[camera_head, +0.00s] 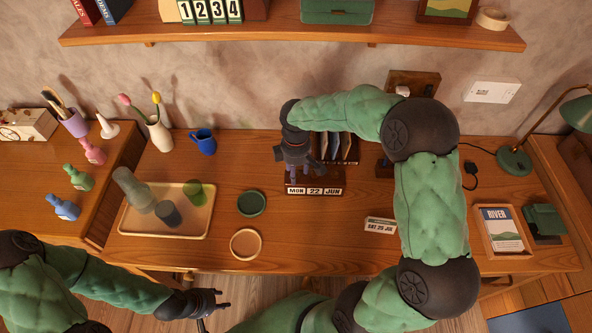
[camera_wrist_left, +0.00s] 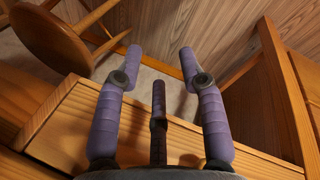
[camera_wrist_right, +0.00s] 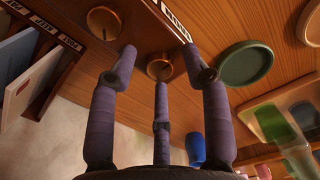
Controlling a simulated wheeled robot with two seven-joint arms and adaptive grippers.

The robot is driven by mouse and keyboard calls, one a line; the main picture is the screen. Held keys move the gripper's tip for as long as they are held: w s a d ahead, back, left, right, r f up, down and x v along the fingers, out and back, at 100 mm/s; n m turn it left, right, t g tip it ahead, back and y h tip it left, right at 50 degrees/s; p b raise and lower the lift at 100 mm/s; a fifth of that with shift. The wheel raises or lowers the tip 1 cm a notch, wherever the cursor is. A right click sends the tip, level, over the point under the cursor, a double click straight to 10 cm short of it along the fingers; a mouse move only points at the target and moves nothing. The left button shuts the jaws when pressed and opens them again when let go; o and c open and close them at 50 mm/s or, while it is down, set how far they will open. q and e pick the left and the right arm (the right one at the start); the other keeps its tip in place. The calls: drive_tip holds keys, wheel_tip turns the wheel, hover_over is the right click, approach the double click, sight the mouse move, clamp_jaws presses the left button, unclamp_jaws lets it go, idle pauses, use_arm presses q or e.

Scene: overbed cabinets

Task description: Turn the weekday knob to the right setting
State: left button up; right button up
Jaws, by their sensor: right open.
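The desk calendar (camera_head: 315,191) stands on the desk, its strip reading MON 22 JUN. A small card (camera_head: 380,225) to its right reads SAT 25 JUL. In the right wrist view, a round brass knob (camera_wrist_right: 160,67), seemingly the weekday knob at the MON end, appears between the fingertips of my right gripper (camera_wrist_right: 159,51). The gripper is open; contact with the knob cannot be told. Another knob (camera_wrist_right: 103,23) sits further left. In the head view my right gripper (camera_head: 294,178) hides these knobs. My left gripper (camera_head: 218,300) is open and empty off the desk's front edge.
A green dish (camera_head: 251,203) and a tan dish (camera_head: 246,244) lie left of the calendar. A tray (camera_head: 195,229) with cups is further left. A blue mug (camera_head: 203,141) stands behind. Upright cards (camera_wrist_right: 40,75) stand behind the knobs.

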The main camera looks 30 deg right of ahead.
clamp_jaws()
drive_tip(key=shift+m, duration=0.4)
drive_tip(key=m+p, duration=0.1)
drive_tip(key=m, duration=0.1)
drive_tip(key=shift+m, duration=0.4)
drive_tip(key=shift+m+p, duration=0.6)
drive_tip(key=shift+m, duration=1.5)
unclamp_jaws()
